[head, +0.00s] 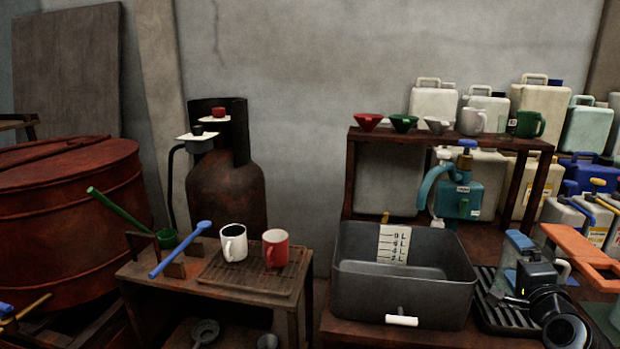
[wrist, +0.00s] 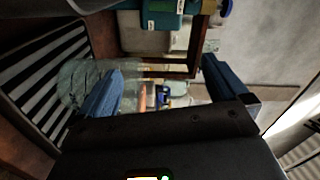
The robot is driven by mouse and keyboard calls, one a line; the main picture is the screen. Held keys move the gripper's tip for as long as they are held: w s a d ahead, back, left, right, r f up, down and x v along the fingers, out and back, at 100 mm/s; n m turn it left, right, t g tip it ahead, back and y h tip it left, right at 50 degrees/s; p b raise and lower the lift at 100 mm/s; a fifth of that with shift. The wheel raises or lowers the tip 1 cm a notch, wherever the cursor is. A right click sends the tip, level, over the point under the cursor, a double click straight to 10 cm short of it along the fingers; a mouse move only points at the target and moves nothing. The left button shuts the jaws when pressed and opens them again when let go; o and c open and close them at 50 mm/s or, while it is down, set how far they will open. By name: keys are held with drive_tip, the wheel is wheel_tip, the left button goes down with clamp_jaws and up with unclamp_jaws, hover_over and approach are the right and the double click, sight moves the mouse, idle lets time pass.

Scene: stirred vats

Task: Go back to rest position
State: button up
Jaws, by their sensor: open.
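My gripper (wrist: 165,85) is open, with its two blue fingers spread apart in the wrist view. Nothing is clearly held between them. In the head view its dark body and a blue finger (head: 520,243) show at the lower right, above a black ribbed tray, right of the grey vat. A clear, see-through vessel (wrist: 75,82) shows beside the left finger in the wrist view. I cannot tell whether they touch.
The grey vat (head: 350,300) has a white level scale and tap. A teal jug (head: 467,195) stands behind it under a shelf (head: 440,139) with bowls and mugs. A white mug (head: 233,245) and red mug (head: 275,250) stand on the left rack. Canisters crowd the right.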

drive_tip(key=s+a+f+n+g+y, duration=0.1)
drive_tip(key=s+a+f+n, duration=0.3)
drive_tip(key=s+a+f, duration=0.55)
drive_tip(key=s+a+f+n+g+y, duration=0.1)
drive_tip(key=s+a+f+n, duration=0.35)
drive_tip(key=s, duration=1.05)
drive_tip(key=s+a+r+n+y, duration=0.1)
drive_tip(key=s+a+r+n, duration=0.2)
drive_tip(key=s, duration=0.5)
drive_tip(key=s+a+r+n+y, duration=0.1)
drive_tip(key=s+a+r+n, duration=0.3)
drive_tip(key=s, duration=0.5)
drive_tip(key=s+a+r+n+y, duration=0.1)
drive_tip(key=s+a+r+n, duration=0.2)
drive_tip(key=s, duration=0.6)
drive_tip(key=shift+a+r+g, duration=0.3)
drive_tip(key=shift+a+r, duration=0.3)
drive_tip(key=shift+a, duration=0.45)
